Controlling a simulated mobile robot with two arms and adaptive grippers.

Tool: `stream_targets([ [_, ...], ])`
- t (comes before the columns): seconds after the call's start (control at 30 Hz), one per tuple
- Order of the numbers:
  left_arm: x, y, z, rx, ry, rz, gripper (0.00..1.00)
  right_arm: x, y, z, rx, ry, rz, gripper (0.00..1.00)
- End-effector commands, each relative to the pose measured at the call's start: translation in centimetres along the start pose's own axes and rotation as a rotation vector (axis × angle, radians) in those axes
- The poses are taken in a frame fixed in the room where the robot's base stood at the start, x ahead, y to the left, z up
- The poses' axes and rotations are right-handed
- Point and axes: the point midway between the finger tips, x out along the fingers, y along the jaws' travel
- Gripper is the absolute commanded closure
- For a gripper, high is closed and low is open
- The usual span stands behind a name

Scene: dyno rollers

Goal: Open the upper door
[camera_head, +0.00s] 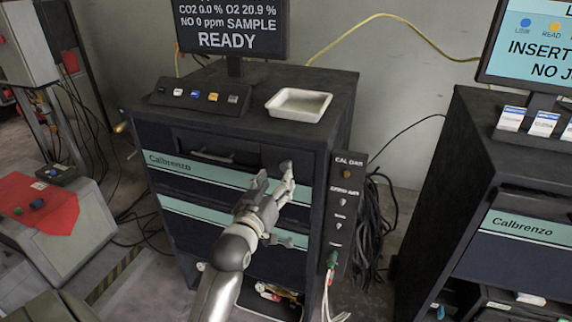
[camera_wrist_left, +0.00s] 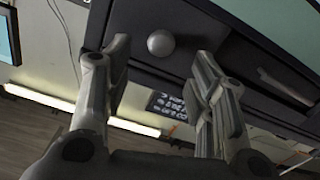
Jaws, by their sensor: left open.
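A dark cabinet (camera_head: 240,100) labelled Calbrenzo stands in the middle of the head view. Its upper front panel (camera_head: 190,172) carries a teal strip and looks closed; a second teal-striped panel (camera_head: 195,214) is below. My left gripper (camera_head: 274,177) is in front of the upper panel's right part, fingers pointing at the cabinet. In the left wrist view the fingers (camera_wrist_left: 165,62) are spread, with a round grey knob (camera_wrist_left: 160,43) on a dark front showing between them. No contact with the knob is visible. My arm and gripper hide part of the cabinet's front.
A white tray (camera_head: 298,104), a button box (camera_head: 200,96) and a READY monitor (camera_head: 232,28) are on top. Cables (camera_head: 372,235) hang at the cabinet's right side. A second Calbrenzo cabinet (camera_head: 470,150) stands at right, with a floor gap between.

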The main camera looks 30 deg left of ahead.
Motion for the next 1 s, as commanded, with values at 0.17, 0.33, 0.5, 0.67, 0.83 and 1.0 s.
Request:
stream_targets([
  [0.17,3.3,0.1,-0.2,0.001,0.000,0.000,0.49,-0.8,0.1,0.1,0.000,-0.004,0.001,0.60],
  [0.33,5.5,0.1,-0.1,0.001,0.000,0.001,0.49,-1.1,0.2,-0.3,0.000,0.001,0.002,0.60],
  [0.5,6.8,0.0,0.0,0.001,-0.001,0.001,0.49,-1.3,0.2,-0.5,0.000,0.005,0.002,0.60],
  [0.67,7.1,0.0,0.0,0.002,0.000,0.001,0.49,-1.3,0.2,-0.5,0.000,0.006,0.002,0.60],
  [0.83,7.1,0.0,0.0,0.002,0.000,0.000,0.49,-1.3,0.2,-0.6,0.000,0.006,0.002,0.60],
  [1.0,7.1,0.0,0.1,0.001,-0.001,0.000,0.65,-1.3,0.2,-0.6,0.000,0.007,0.002,0.60],
])
